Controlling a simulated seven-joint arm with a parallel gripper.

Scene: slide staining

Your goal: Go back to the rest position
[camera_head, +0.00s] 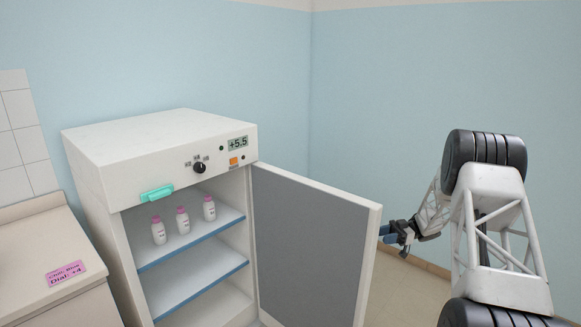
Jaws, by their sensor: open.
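My gripper (384,234) is at the right of the head view, at the outer edge of the open fridge door. Its jaws are open, and part of it seems hidden behind the door's edge. I cannot tell whether it touches the door. The white fridge (150,148) stands at the left centre. Its grey-faced door (312,245) is swung open to the right.
Three white bottles with pink caps (182,220) stand on the top shelf; the lower shelf (195,284) is bare. The fridge display (238,144) reads +5.5. A counter (35,240) with a pink label (62,273) is at the left. Blue walls close the back.

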